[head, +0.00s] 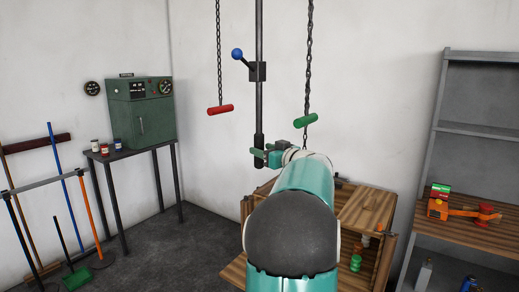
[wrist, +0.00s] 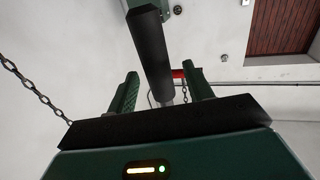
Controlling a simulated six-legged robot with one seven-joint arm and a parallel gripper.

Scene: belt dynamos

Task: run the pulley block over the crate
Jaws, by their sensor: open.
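No pulley block can be made out in either view. A wooden box with open compartments (head: 362,209), perhaps the crate, stands on the floor behind my arm, which hides much of it. A black vertical pole (head: 259,108) hangs down with a thick black grip at its lower end and a blue-knobbed lever (head: 238,54) higher up. My gripper (head: 267,153) is open at the pole's grip. In the wrist view the dark grip (wrist: 152,55) shows between the two green fingers; I cannot tell whether they touch it.
A red handle (head: 220,109) and a green handle (head: 306,120) hang on chains either side of the pole. Grey shelves (head: 480,130) stand at right.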

